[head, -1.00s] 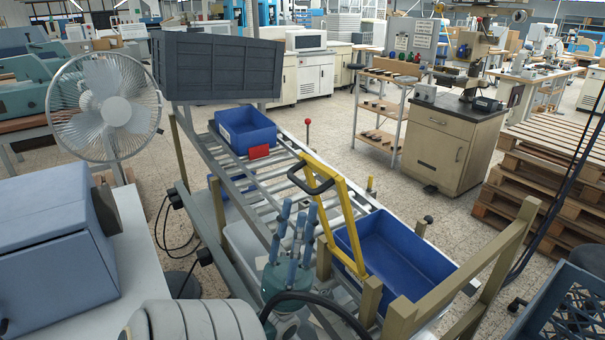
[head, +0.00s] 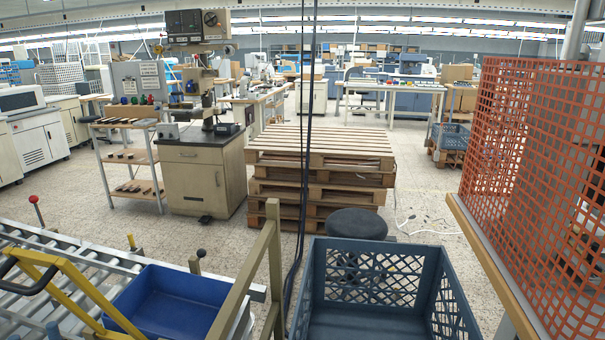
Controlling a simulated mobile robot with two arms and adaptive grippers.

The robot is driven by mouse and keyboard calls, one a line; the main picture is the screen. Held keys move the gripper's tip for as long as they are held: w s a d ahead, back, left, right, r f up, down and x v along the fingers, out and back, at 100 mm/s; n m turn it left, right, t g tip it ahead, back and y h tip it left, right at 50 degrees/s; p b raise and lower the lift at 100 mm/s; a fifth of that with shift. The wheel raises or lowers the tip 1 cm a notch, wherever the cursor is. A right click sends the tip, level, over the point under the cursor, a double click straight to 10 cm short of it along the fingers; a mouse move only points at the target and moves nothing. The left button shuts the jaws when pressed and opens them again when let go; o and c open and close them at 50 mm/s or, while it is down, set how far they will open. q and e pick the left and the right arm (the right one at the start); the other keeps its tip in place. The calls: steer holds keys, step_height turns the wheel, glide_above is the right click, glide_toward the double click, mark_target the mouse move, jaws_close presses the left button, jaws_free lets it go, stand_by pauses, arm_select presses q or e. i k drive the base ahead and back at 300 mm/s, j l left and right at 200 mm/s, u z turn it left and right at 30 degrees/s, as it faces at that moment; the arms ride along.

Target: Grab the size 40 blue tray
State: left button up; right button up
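One blue tray (head: 170,300) sits on the roller conveyor at the lower left, partly behind a yellow bar frame and a wooden post. I see no size mark on it in this view. Neither of my grippers is in view.
A roller conveyor (head: 75,251) with a yellow bar (head: 75,283) is at lower left. A blue-grey crate (head: 325,252) is at bottom centre. Stacked pallets (head: 320,165), a cabinet (head: 195,180) and a round stool (head: 357,222) stand beyond. Orange mesh (head: 515,130) blocks the right.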

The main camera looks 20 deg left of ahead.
mark_target(177, 316)
steer(key=k+l, duration=0.75)
steer(key=k, duration=0.1)
